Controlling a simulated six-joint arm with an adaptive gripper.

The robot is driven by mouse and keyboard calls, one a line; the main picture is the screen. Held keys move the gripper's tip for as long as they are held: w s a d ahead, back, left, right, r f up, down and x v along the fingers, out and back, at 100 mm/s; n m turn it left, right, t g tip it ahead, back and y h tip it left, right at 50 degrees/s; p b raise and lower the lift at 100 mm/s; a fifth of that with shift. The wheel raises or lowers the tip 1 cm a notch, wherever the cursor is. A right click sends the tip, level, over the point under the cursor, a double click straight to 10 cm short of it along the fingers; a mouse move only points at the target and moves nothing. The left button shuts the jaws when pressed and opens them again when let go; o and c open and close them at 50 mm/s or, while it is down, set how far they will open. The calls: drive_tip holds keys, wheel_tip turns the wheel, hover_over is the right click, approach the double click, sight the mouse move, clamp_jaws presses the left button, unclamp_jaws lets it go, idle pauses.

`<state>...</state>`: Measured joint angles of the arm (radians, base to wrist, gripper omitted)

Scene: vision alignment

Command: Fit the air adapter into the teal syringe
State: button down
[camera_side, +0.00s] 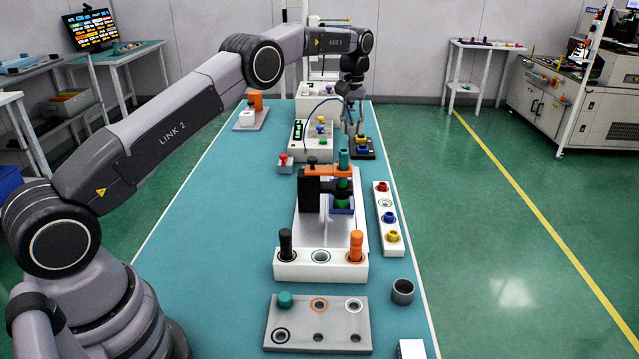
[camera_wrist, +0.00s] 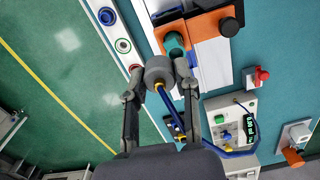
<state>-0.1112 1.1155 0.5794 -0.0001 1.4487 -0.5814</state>
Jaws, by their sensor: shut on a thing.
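The teal syringe (camera_side: 344,158) stands upright in an orange clamp (camera_side: 330,169) on the fixture in the middle of the bench. The syringe also shows in the wrist view (camera_wrist: 174,42). My gripper (camera_side: 352,130) is beyond the syringe in the side view, with its fingers pointing down. In the wrist view my gripper (camera_wrist: 160,88) is shut on the air adapter (camera_wrist: 158,70), a grey round cap with a yellow fitting and a blue hose. The adapter partly overlaps the syringe there; I cannot tell their gap. The side view does not show the adapter clearly.
A dispenser box (camera_side: 308,140) with coloured knobs stands left of my gripper; the blue hose arcs near it. A white strip (camera_side: 386,203) with coloured caps lies right of the fixture. A black handle (camera_side: 286,242) and an orange handle (camera_side: 356,245) stand in the front block.

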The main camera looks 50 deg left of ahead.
drive_tip(key=shift+w+a+r, duration=0.1)
drive_tip(key=shift+a+r, duration=0.2)
drive_tip(key=shift+a, duration=0.3)
drive_tip(key=shift+a+r, duration=0.25)
drive_tip(key=shift+a, duration=0.35)
drive_tip(key=shift+f, duration=1.9)
drive_tip(key=shift+f, duration=0.2)
drive_tip(key=shift+f, duration=0.45)
drive_tip(key=shift+f, duration=0.7)
drive_tip(key=shift+c, duration=1.7)
unclamp_jaws()
wheel_tip(320, 180, up, 7)
